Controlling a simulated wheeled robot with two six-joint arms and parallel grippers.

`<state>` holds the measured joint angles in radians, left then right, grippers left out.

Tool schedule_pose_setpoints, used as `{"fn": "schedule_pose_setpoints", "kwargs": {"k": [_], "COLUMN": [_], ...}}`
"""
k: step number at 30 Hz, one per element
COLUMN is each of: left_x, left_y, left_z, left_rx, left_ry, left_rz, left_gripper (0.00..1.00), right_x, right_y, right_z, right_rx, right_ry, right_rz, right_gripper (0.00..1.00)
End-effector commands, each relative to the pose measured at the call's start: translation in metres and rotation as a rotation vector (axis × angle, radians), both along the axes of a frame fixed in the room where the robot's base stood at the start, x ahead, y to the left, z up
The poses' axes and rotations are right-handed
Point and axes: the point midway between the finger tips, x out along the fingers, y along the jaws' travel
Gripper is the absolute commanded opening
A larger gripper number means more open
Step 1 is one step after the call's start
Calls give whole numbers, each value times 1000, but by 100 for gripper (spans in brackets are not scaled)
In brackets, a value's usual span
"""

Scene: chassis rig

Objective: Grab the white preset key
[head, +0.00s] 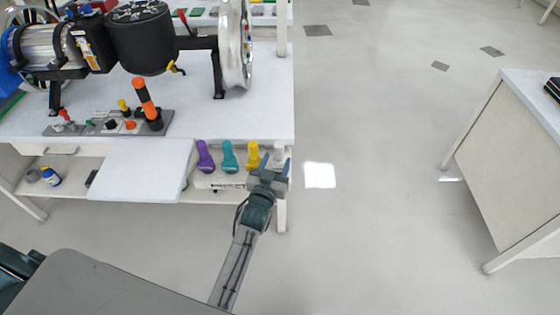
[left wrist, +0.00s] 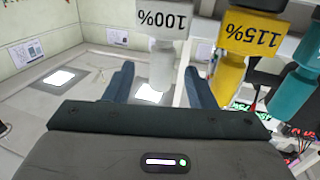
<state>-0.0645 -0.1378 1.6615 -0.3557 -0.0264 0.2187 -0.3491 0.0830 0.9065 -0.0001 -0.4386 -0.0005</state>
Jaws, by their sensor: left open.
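The white preset key shows in the left wrist view with a block marked 100% (left wrist: 163,20) and a pale shaft. In the head view it is mostly hidden behind my left gripper (head: 275,166), at the right end of the key row. My left gripper is open. In the left wrist view, its two dark fingers (left wrist: 159,82) stand on either side of the shaft's lower end; I cannot tell whether they touch it. The yellow key (head: 253,155), marked 115% in the left wrist view (left wrist: 253,32), is beside the white one. My right gripper is not in view.
Teal (head: 227,156) and purple (head: 204,156) keys stand further left on the same rack (head: 215,183). A white open drawer or panel (head: 140,172) juts out left of them. The table leg (head: 282,214) is close by on the right; open floor lies beyond.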

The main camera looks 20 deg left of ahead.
Motion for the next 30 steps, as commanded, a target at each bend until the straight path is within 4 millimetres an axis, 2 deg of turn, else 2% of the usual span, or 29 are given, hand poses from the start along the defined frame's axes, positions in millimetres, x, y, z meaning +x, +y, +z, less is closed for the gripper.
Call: {"fn": "schedule_pose_setpoints", "kwargs": {"k": [6, 9, 17, 20, 25, 30], "left_x": [34, 43, 46, 46, 46, 46], "left_y": [3, 3, 3, 3, 3, 3], "left_z": [-1, 0, 0, 0, 0, 1], "left_rx": [2, 1, 0, 0, 0, 0], "left_ry": [-3, -2, 0, 0, 0, -1], "left_rz": [0, 0, 0, 0, 0, 0], "left_gripper": [50, 50, 50, 35, 1, 0], "right_x": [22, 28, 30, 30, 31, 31], "right_y": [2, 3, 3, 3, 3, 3], "right_z": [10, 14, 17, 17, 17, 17], "right_rx": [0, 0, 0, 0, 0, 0], "right_ry": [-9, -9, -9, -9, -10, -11], "right_rz": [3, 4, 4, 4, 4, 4], "right_gripper": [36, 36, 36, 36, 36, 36]}}
